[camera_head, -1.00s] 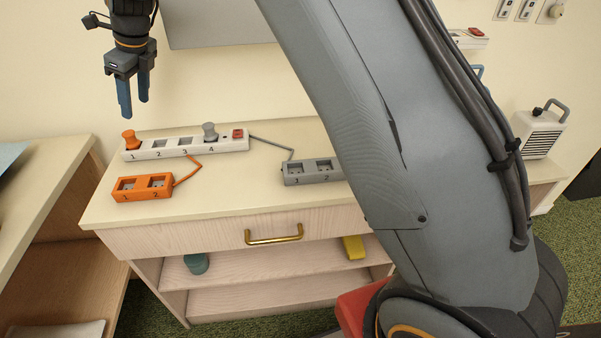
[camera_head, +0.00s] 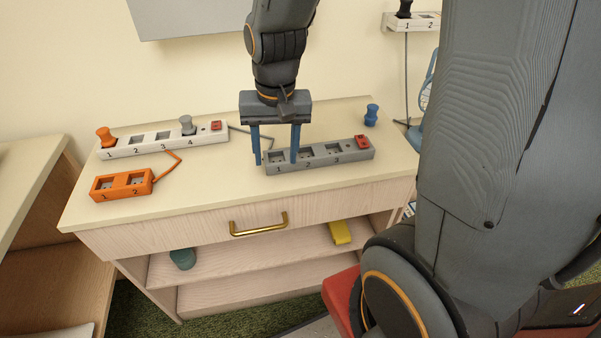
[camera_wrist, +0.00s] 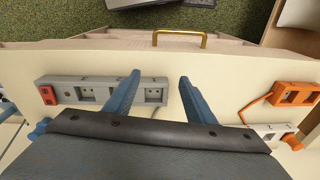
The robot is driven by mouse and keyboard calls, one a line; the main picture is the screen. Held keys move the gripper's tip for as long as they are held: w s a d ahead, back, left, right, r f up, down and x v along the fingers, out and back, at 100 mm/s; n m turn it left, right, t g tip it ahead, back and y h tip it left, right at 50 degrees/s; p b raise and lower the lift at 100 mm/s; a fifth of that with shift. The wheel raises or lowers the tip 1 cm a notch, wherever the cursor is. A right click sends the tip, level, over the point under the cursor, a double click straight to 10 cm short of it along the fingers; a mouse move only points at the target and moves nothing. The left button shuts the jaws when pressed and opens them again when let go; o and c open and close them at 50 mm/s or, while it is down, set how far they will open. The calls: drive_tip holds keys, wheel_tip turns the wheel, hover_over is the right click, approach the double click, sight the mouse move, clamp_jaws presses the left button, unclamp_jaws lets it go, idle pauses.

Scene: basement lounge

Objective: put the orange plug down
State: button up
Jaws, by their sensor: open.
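An orange plug (camera_head: 105,136) sits upright at socket 1 of the white power strip (camera_head: 152,148), at the left of the cabinet top. In the wrist view, the orange plug (camera_wrist: 292,142) shows at the lower right on the white strip. My gripper (camera_head: 276,160) is open and points down over the left end of the grey power strip (camera_head: 318,157), around socket 1. Nothing shows between its blue fingers except the strip below. In the wrist view, the fingers (camera_wrist: 158,78) stand apart over the strip's end. I cannot tell whether the fingertips touch the strip.
A grey plug (camera_head: 187,125) stands at socket 4 of the white strip. An orange strip (camera_head: 122,186) lies in front, joined by a cord. A blue plug (camera_head: 371,115) stands at the back right. Bare cabinet top (camera_head: 215,185) lies in front of the strips.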

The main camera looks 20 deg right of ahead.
drive_tip(key=s+d+f+n, duration=0.1)
drive_tip(key=s+d+n, duration=0.1)
drive_tip(key=s, duration=0.5)
drive_tip(key=shift+d+f+n, duration=0.25)
drive_tip(key=shift+d+n, duration=0.15)
drive_tip(key=shift+n, duration=0.4)
drive_tip(key=shift+o, duration=0.4)
drive_tip(key=o, duration=0.5)
